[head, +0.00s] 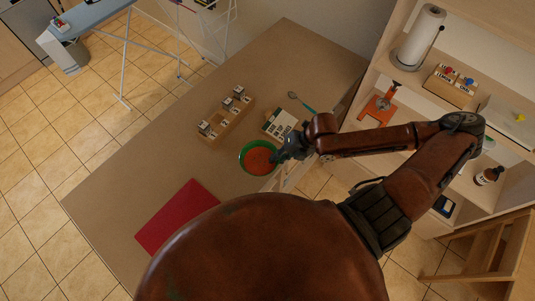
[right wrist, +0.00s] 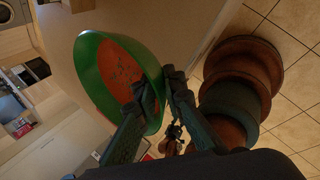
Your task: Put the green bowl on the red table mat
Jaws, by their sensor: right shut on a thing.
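The green bowl (head: 246,165) is near the table's right edge in the head view, with an orange-red inside. My right gripper (head: 279,158) is shut on its right rim. In the right wrist view the bowl (right wrist: 92,68) looks tilted, its rim between the fingertips (right wrist: 163,92) of my right gripper. Whether it touches the table I cannot tell. The red table mat (head: 178,215) lies flat on the table, left of and nearer than the bowl, with nothing on the part I see. Its right end is close to my own body in the picture. My left gripper is not in view.
The brown table (head: 130,170) has free room left of the bowl. A wooden holder with small jars (head: 226,114) stands behind the bowl. A printed card (head: 281,124) and a teal-handled spoon (head: 301,102) lie behind to the right. Shelves with a paper roll (head: 419,38) stand at the right.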

